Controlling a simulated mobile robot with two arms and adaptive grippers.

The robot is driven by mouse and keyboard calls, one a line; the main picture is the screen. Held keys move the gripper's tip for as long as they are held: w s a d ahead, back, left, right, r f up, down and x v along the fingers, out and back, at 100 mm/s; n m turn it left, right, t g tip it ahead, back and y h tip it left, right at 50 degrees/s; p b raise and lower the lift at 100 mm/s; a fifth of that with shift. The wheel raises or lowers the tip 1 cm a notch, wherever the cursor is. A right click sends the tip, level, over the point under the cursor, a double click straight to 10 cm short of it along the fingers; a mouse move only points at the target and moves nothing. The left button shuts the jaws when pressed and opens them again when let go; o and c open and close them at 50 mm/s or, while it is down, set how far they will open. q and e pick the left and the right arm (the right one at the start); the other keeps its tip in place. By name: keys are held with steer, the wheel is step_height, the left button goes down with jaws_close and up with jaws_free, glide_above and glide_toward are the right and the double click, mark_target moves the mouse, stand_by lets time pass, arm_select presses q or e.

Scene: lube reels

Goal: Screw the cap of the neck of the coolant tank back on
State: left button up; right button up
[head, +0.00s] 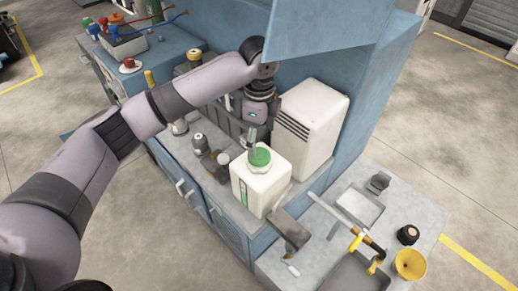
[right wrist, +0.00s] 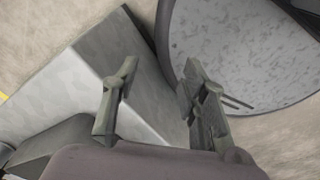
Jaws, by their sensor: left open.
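The coolant tank (head: 258,186) is a white box with a green level strip, standing near the front edge of the blue bench in the head view. A green cap (head: 261,158) sits at its neck on top; I cannot tell how tightly it is seated. My left gripper (head: 252,148) points down right at the cap, its jaws open, with a finger at the cap's far side. Whether it touches the cap is unclear. My right gripper (right wrist: 159,76) shows in the right wrist view with its fingers apart and nothing between them.
A white vented box (head: 312,118) stands close behind the tank. A blue panel (head: 335,27) overhangs the bench. A grey side table (head: 415,215) holds a yellow funnel (head: 409,264) and a black round part (head: 408,235). A round speckled surface (right wrist: 240,50) lies under my right gripper.

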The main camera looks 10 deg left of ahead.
mark_target(259, 155)
arm_select(q)
step_height(259, 155, down, 7)
steer(key=shift+r+p, duration=0.1)
steer(key=shift+p, duration=0.25)
steer(key=shift+c, duration=0.2)
steer(key=c, duration=1.3)
steer(key=shift+o, duration=0.2)
steer(key=shift+m+p, duration=0.3)
steer(key=shift+m, duration=0.3)
steer(key=shift+r+m+p, duration=0.1)
steer(key=shift+m+p, duration=0.3)
steer(key=shift+p, duration=0.1)
steer(key=shift+m, duration=0.3)
steer(key=o, duration=1.3)
steer(key=shift+o, duration=0.4)
